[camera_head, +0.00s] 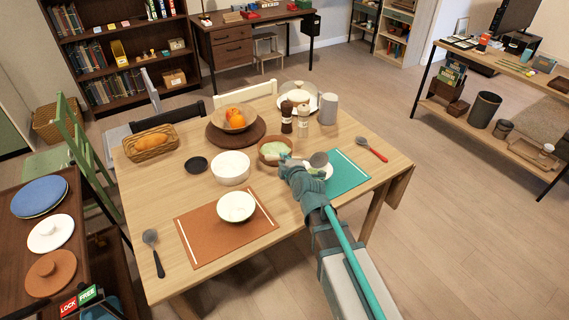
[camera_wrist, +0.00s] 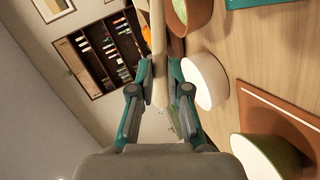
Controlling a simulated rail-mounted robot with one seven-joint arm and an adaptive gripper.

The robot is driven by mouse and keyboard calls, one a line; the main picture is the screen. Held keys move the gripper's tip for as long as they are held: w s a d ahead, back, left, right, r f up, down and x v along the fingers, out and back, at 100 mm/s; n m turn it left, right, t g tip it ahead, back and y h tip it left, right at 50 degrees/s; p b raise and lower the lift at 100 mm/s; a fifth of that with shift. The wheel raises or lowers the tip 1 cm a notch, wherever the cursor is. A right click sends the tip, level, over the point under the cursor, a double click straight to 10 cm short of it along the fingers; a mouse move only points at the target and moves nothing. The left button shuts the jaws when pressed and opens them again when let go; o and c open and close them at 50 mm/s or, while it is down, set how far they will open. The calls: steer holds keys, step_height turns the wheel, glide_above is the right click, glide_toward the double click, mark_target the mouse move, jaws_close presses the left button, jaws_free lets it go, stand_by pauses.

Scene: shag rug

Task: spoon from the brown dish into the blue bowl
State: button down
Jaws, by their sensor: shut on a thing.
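My gripper (camera_head: 289,165) is over the right half of the table, beside the brown dish (camera_head: 275,147), which holds something pale green. In the wrist view my gripper (camera_wrist: 160,85) is shut on a long beige piece (camera_wrist: 158,40), likely the spoon's handle; its far end runs out of the picture. A grey rounded piece (camera_head: 318,160) shows beside the gripper; I cannot tell if it belongs to the spoon. No bowl looks clearly blue. A white bowl (camera_head: 231,168) stands left of the gripper, and a pale bowl (camera_head: 236,207) stands on the orange-brown mat (camera_head: 200,240).
A teal mat (camera_head: 348,170) and a red-handled spoon (camera_head: 371,149) lie to the right. A dark-handled spoon (camera_head: 154,250) lies at the left. Shakers (camera_head: 287,117), a fruit bowl (camera_head: 237,119) and a bread basket (camera_head: 151,146) stand farther back. The table's right front is clear.

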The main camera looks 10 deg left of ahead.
steer(key=shift+w+r+g+h+p, duration=0.25)
steer(key=shift+r+g+p, duration=0.45)
steer(key=shift+p, duration=1)
steer(key=g+p, duration=0.2)
steer(key=p, duration=0.2)
steer(key=r+n+g+h+p, duration=0.1)
steer(key=g+p, duration=0.1)
steer(key=p, duration=0.2)
steer(key=w+g+h+p, duration=0.1)
steer(key=g+p, duration=0.2)
steer(key=p, duration=0.1)
steer(key=shift+a+r, duration=0.15)
steer(key=shift+a, duration=0.05)
steer(key=shift+w+a+g+h, duration=0.1)
steer(key=shift+w+g+h, duration=0.1)
steer(key=shift+g+h, duration=0.25)
steer(key=shift+w+r+n+g+h, duration=0.15)
steer(key=shift+n+g+h, duration=0.15)
steer(key=shift+g, duration=0.65)
steer(key=shift+r+g, duration=0.1)
steer(key=shift+g, duration=0.6)
steer(key=shift+s+r+g+h, duration=0.1)
steer(key=shift+s+g+h, duration=0.1)
steer(key=shift+g+h, duration=0.2)
